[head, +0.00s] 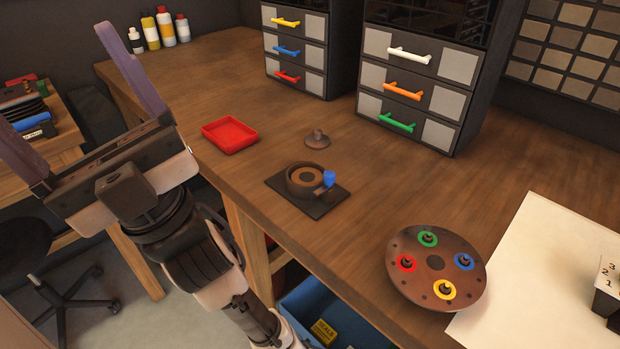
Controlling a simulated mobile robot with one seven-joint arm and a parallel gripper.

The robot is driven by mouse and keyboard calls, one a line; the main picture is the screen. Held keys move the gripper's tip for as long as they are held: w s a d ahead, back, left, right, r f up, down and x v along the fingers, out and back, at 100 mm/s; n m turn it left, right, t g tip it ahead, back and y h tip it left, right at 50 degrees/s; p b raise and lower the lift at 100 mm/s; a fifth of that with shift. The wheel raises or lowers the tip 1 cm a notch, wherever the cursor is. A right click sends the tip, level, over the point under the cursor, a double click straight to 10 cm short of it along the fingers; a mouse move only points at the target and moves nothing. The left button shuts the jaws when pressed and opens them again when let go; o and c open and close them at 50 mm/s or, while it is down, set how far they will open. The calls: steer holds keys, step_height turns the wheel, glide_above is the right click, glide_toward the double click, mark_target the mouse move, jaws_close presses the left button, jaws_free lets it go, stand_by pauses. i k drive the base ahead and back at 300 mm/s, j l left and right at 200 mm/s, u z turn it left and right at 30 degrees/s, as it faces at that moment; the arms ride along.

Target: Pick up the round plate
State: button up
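The round plate (413,284) is a brown disc lying on the workbench at the right front, near its front edge. It has a dark centre, small holes around its rim, and green, blue, yellow and red rings with dark pegs. A smaller round brown piece with a knob (317,141) sits farther back in the middle of the bench. My gripper (55,78) is at the upper left, its two purple fingers spread wide with nothing between them. It is far to the left of the plate.
A red tray (230,136) and a dark square base with a round cup and blue knob (305,182) stand on the workbench (235,70). Drawer units (415,85) line the back. A white sheet (545,275) adjoins the plate's right. A blue bin (340,318) is below the front edge.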

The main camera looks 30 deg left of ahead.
mark_target(316, 141)
steer(key=j+z, duration=0.1)
steer(key=j, duration=2.05)
steer(key=i+j, duration=0.1)
steer(key=j, duration=0.15)
steer(key=i+j, duration=0.2)
steer(key=i, duration=0.2)
